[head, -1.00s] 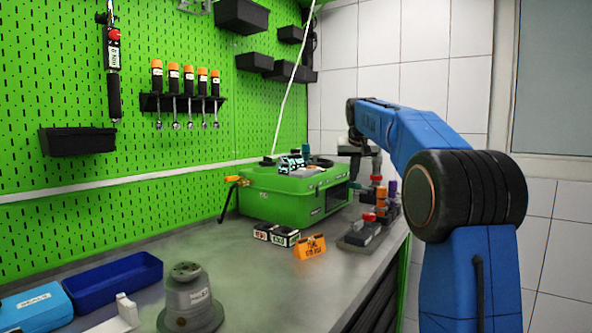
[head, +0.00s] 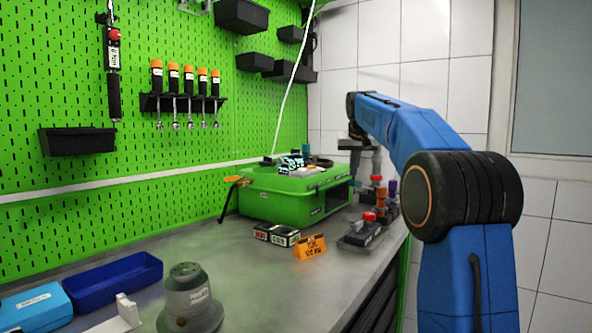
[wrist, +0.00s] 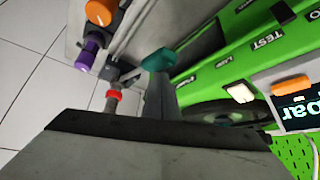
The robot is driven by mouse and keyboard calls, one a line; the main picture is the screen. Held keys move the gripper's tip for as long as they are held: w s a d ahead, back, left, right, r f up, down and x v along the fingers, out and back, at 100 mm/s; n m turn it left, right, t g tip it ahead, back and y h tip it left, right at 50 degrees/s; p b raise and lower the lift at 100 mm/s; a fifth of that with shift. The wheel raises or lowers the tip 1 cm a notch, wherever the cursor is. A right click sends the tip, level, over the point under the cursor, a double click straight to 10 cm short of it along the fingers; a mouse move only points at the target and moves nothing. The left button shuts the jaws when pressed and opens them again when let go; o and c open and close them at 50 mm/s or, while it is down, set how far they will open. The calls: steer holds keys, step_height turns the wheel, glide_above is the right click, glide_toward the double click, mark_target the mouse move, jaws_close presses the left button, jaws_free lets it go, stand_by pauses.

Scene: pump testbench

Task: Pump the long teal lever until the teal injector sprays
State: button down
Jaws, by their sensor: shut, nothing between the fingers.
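A teal lever end (wrist: 158,60) shows in the wrist view, just beyond the grey body of my gripper. In the head view a small teal part (head: 357,183) shows at the right end of the green case; I cannot tell which part it is. My gripper (head: 358,165) is shut and empty, pointing down over that end of the bench, with its tips hard to make out. The grey body of my gripper fills the bottom of the wrist view, so contact with the lever cannot be told. I cannot make out the teal injector or any spray.
The green case (head: 290,195) stands close by with a lit display (wrist: 300,108). Orange and purple-capped fittings (wrist: 102,12) stand nearby.

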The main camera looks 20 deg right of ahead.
mark_target(352, 183)
steer(key=shift+f, duration=0.15)
steer(key=shift+s+a+f, duration=0.1)
steer(key=shift+f, duration=1.1)
steer(key=shift+s+a+f, duration=0.1)
steer(key=shift+a+f, duration=0.05)
steer(key=shift+f, duration=1.1)
steer(key=shift+s+a+f, duration=0.1)
steer(key=shift+f, duration=1.1)
steer(key=shift+w+d+r, duration=0.1)
steer(key=shift+r, duration=1.15)
steer(key=shift+w+d+r, duration=0.1)
steer(key=shift+d+r, duration=0.05)
steer(key=shift+r, duration=1.15)
steer(key=shift+w+d+r, duration=0.1)
steer(key=shift+r, duration=1.15)
steer(key=shift+s+a+f, duration=0.1)
steer(key=shift+a+f, duration=0.05)
steer(key=shift+f, duration=1.25)
steer(key=shift+s+a+f, duration=0.1)
steer(key=shift+f, duration=1.3)
steer(key=shift+r, duration=0.1)
steer(key=shift+w+d+r, duration=0.1)
steer(key=shift+d+r, duration=0.05)
steer(key=shift+r, duration=1.2)
steer(key=shift+w+d+r, duration=0.1)
steer(key=shift+r, duration=1.35)
